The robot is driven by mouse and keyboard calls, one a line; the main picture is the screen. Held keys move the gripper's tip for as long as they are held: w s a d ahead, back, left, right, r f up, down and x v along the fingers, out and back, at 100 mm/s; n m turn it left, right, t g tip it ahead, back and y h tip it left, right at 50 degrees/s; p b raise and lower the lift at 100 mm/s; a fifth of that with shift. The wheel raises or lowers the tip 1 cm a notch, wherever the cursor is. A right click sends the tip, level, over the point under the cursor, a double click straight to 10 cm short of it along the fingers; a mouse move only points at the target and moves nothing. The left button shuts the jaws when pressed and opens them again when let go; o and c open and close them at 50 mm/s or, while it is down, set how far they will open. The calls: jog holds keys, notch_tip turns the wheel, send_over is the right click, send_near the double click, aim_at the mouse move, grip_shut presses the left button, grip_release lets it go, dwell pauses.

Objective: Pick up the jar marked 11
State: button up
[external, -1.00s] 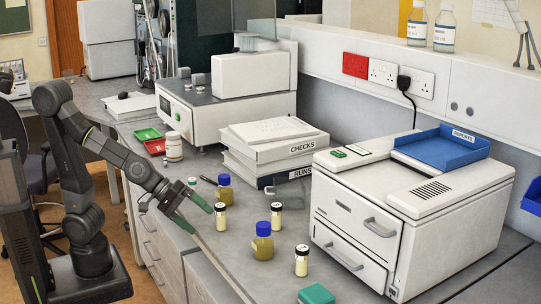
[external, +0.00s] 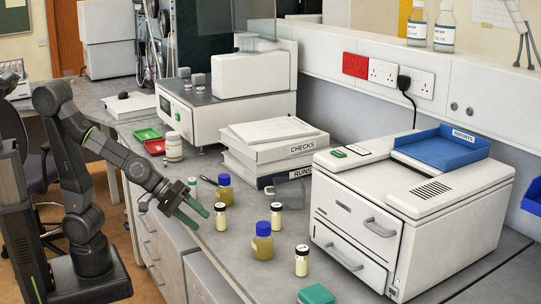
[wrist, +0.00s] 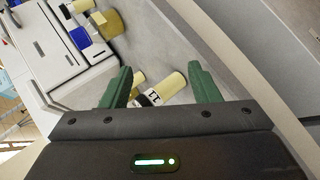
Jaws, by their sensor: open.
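Several small cream jars with black caps stand on the grey bench. One (external: 221,219) is just right of my gripper (external: 203,221) in the external view; others (external: 276,216) (external: 301,262) stand further right. No number is legible on them there. In the wrist view, a cream jar with a black cap (wrist: 172,87) shows between the green fingers of my gripper (wrist: 160,68). My gripper is open, empty and tilted down, apart from the jars. Another cream jar is partly hidden by the left finger.
Two blue-capped yellow jars (external: 224,190) (external: 262,243) stand among the cream jars. A green box (external: 316,295) lies at the front. A white drawer unit (external: 350,225) stands right; binders (external: 270,150) lie behind. The bench's left edge runs beneath my gripper.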

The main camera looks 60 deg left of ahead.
notch_tip(320, 180, up, 10)
jog(key=r+m+g+y+p, duration=0.1)
jog(key=m+g+y+p, duration=0.2)
jog(key=m+y+p, duration=0.75)
send_over(223, 215)
jog(key=s+a+p, duration=0.2)
jog(key=s+p, duration=0.1)
jog(key=s, duration=0.2)
jog(key=n+h, duration=0.3)
jog(key=h, duration=0.1)
jog(key=shift+m, duration=0.25)
jog(key=x, duration=0.8)
jog(key=shift+s+a+f, duration=0.1)
jog(key=shift+a+f, duration=0.1)
jog(key=shift+f, duration=0.05)
jog(key=shift+w+p+x, duration=0.15)
jog(key=shift+x, duration=1.3)
jog(key=shift+w+p+x, duration=0.15)
jog(key=shift+x, duration=1.3)
jog(key=shift+r, duration=0.2)
jog(key=c, duration=1.1)
